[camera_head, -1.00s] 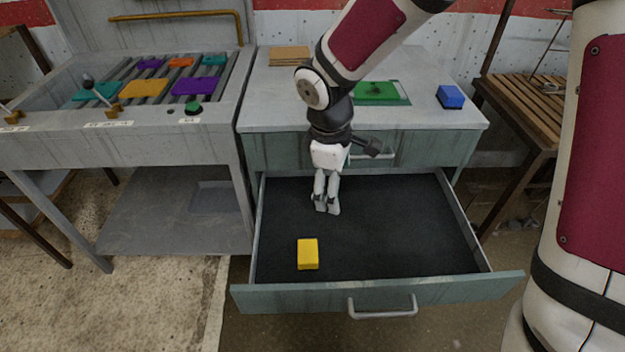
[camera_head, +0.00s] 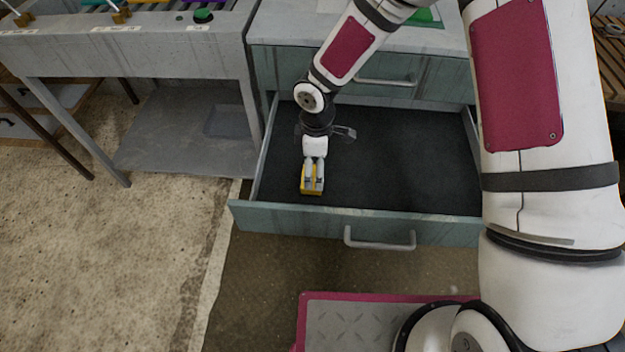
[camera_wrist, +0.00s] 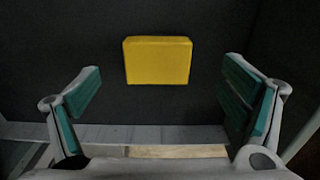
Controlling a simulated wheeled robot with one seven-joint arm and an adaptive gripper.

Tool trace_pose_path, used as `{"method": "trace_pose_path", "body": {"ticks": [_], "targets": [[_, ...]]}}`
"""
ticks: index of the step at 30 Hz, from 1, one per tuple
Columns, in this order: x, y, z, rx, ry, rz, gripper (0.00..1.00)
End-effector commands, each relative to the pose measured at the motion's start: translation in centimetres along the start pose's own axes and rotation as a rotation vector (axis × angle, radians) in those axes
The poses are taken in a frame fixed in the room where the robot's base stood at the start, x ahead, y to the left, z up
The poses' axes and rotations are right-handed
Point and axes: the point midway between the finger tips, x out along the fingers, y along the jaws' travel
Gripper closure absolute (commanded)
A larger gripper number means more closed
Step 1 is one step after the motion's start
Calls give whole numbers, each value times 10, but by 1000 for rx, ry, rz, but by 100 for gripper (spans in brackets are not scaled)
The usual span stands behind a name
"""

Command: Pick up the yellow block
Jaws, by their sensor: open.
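The yellow block (camera_head: 308,181) lies on the dark floor of the open drawer (camera_head: 400,155), near its front left corner. In the head view my gripper (camera_head: 312,186) is over the block and partly hides it. In the wrist view the yellow block (camera_wrist: 157,60) lies ahead of my gripper (camera_wrist: 160,95), between the lines of its two spread fingers. The fingers have green pads and are open, with dark floor showing between each of them and the block. The gap in height between fingertips and block is hard to tell.
The drawer's front panel (camera_head: 350,222) with its handle (camera_head: 380,240) stands close to the block. The drawer's left wall (camera_head: 264,150) is also near. The rest of the drawer floor is bare. A grey workbench (camera_head: 150,50) stands to the left.

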Motion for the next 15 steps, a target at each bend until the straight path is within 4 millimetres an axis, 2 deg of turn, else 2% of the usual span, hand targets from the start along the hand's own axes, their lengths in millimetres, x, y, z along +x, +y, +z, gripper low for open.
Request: {"method": "trace_pose_path", "body": {"ticks": [8, 15], "targets": [[16, 1, -2, 0, 0, 0, 8], [48, 3, -10, -1, -1, -2, 8]]}}
